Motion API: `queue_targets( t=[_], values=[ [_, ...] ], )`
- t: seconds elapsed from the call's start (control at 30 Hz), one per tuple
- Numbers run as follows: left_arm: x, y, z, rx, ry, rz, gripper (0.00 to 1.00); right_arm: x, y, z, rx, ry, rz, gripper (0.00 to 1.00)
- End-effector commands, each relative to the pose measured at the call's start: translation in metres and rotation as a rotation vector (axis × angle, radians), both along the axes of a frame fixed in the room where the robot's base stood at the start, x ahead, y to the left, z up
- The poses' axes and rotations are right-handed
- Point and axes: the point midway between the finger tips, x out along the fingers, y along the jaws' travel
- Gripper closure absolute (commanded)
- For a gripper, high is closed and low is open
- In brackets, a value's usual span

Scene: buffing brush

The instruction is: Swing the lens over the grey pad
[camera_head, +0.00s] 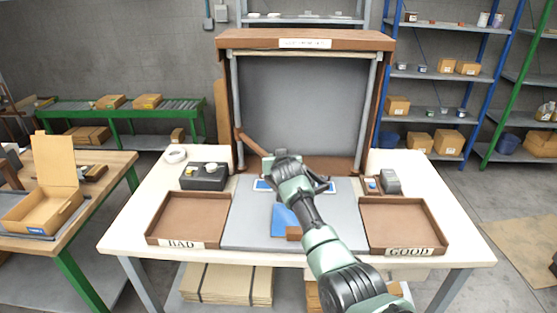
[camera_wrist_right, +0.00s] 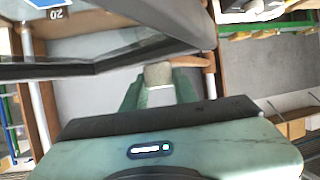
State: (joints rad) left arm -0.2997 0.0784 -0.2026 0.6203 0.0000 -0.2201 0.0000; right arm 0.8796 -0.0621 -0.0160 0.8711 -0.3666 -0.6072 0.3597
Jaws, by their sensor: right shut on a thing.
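The grey pad (camera_head: 245,228) lies mid-table between two brown trays. A brown swing arm (camera_head: 250,142) comes from the left post of the booth and ends behind my right gripper (camera_head: 285,165). The lens itself is largely hidden there in the head view. In the right wrist view, my right gripper (camera_wrist_right: 158,92) is shut on a grey knob (camera_wrist_right: 158,74). A dark frame (camera_wrist_right: 120,60) with a pale pane, seemingly the lens, is close beside it. A blue piece (camera_head: 284,220) and a small brown block (camera_head: 293,233) show on the pad, partly behind my arm. My left gripper is out of view.
The BAD tray (camera_head: 162,236) stands left of the pad and the GOOD tray (camera_head: 435,240) right; both look empty. A black box (camera_head: 205,178) and a white roll (camera_head: 175,155) sit back left. A small grey device (camera_head: 390,181) sits back right. The booth (camera_head: 305,40) rises behind.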

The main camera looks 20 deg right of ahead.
Motion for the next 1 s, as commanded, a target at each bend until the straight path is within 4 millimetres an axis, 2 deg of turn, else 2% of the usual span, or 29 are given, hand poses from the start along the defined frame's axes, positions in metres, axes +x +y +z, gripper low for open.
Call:
queue_targets(
  t=[0.27, 0.3, 0.37, 0.4, 0.77, 1.0],
  values=[
    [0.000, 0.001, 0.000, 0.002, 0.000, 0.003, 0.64, 0.000, 0.004, 0.000, 0.005, -0.001, 0.004, 1.00],
    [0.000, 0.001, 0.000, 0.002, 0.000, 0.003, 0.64, 0.000, 0.004, 0.000, 0.005, -0.001, 0.004, 0.69],
    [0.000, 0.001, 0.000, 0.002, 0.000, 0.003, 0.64, 0.000, 0.004, 0.000, 0.005, 0.000, 0.004, 0.52],
    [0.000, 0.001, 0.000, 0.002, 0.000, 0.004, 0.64, 0.000, 0.004, -0.001, 0.005, 0.000, 0.004, 0.50],
    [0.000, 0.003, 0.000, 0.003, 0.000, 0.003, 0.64, -0.002, 0.002, -0.001, 0.003, 0.001, 0.002, 0.50],
    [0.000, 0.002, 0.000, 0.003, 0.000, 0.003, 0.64, -0.019, 0.006, 0.007, 0.002, -0.001, 0.003, 0.50]
  ],
)
